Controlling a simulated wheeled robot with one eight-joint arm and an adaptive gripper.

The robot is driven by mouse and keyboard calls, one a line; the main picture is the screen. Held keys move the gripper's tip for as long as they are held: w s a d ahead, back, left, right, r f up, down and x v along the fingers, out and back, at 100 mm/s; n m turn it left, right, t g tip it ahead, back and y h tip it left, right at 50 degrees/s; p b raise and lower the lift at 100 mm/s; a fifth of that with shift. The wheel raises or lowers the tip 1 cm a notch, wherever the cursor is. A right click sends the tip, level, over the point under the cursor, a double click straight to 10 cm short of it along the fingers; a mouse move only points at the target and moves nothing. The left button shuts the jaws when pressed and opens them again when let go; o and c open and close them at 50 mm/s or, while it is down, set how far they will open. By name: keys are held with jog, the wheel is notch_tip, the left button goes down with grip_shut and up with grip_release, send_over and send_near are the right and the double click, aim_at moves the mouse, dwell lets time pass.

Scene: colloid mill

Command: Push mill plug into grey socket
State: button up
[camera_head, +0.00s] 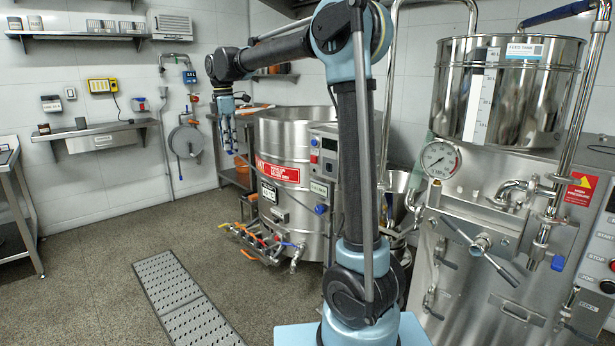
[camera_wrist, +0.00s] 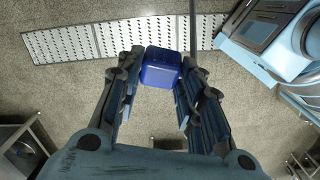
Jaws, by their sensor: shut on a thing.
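The mill plug (camera_wrist: 161,68) is a blue block between the fingertips of my gripper (camera_wrist: 160,76) in the wrist view. The two dark, blue-edged fingers are shut on its sides. A thin dark cable (camera_wrist: 193,28) runs from near it to the top edge. In the head view my gripper (camera_head: 230,147) hangs pointing down, left of the big steel vat, high above the floor; the plug is too small to make out there. A small pale grey fitting (camera_head: 70,93) is on the back wall; I cannot tell whether it is the grey socket. My gripper is well away from it.
The steel vat (camera_head: 285,140) has several coloured valves (camera_head: 265,243) at its foot. The mill machine with its feed tank (camera_head: 505,90) stands at the right. A wall shelf (camera_head: 100,130), a hose reel (camera_head: 187,140) and a side table (camera_head: 20,215) are at left.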

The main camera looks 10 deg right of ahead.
jog(key=w+d+f+n+t+h, duration=0.1)
jog(key=w+d+f+t+h, duration=0.1)
jog(key=w+d+f+h, duration=0.35)
jog(key=d+f+n+t+h, duration=0.1)
jog(key=d+f+t+h, duration=0.2)
jog(key=d, duration=0.8)
jog(key=w+d+f+n+t+h, duration=0.1)
jog(key=d+f+t+h, duration=0.2)
jog(key=d+f, duration=0.4)
jog(key=d, duration=0.5)
jog(key=shift+w, duration=0.25)
jog(key=shift+d+f, duration=0.1)
jog(key=shift+d, duration=0.05)
jog(key=shift+w+d, duration=0.85)
jog(key=shift+d, duration=0.3)
jog(key=shift+w+d, duration=0.85)
jog(key=shift+d, duration=0.25)
jog(key=shift+w+d, duration=0.4)
jog(key=shift+d, duration=0.05)
